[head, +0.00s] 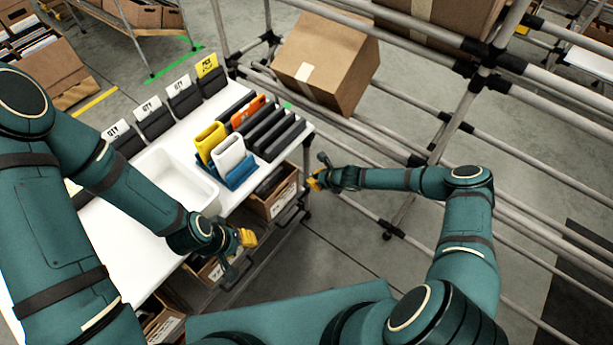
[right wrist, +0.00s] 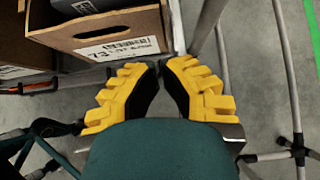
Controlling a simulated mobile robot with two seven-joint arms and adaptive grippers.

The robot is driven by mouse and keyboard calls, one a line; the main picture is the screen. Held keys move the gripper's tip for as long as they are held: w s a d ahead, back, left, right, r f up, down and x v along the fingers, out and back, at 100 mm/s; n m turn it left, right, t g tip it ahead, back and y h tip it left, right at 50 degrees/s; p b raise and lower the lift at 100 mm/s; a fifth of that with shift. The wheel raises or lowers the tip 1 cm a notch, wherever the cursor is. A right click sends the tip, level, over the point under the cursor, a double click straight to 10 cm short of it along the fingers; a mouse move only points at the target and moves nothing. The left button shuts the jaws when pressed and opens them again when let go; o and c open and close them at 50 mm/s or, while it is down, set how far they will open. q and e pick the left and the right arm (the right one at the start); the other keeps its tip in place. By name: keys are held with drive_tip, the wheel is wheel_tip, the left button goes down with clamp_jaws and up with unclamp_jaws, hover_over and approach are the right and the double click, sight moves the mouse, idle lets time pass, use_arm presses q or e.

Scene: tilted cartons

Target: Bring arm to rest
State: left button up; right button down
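My right arm reaches in from the right in the head view. Its right gripper (head: 316,182) is in the air by the corner of the white table, over the aisle. In the right wrist view the yellow fingertips (right wrist: 161,74) come almost together with nothing between them, so it looks shut and empty. My left gripper (head: 246,238) is at the near edge of the table, beside the white tray (head: 150,165). Its yellow fingertips hold nothing visible, and their gap cannot be made out.
The table (head: 90,230) carries yellow, white, orange and dark upright holders (head: 232,155). A cardboard bin (head: 275,200) sits below its edge and also shows in the right wrist view (right wrist: 115,30). A tilted carton (head: 325,65) rests on the pipe rack (head: 450,120). Floor between is clear.

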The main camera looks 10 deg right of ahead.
drive_tip(key=p+v, duration=0.1)
drive_tip(key=v, duration=0.5)
drive_tip(key=shift+d, duration=0.15)
drive_tip(key=s+a+r+n+g, duration=0.4)
drive_tip(key=s+a+r+n, duration=0.2)
drive_tip(key=s+a+n, duration=0.65)
drive_tip(key=s+d+r+n+g+h, duration=0.1)
drive_tip(key=s+d+r+n, duration=0.3)
drive_tip(key=s+r+n, duration=0.5)
drive_tip(key=s+n+h, duration=0.1)
drive_tip(key=n, duration=0.3)
drive_tip(key=shift+n, duration=0.35)
drive_tip(key=shift+s, duration=0.1)
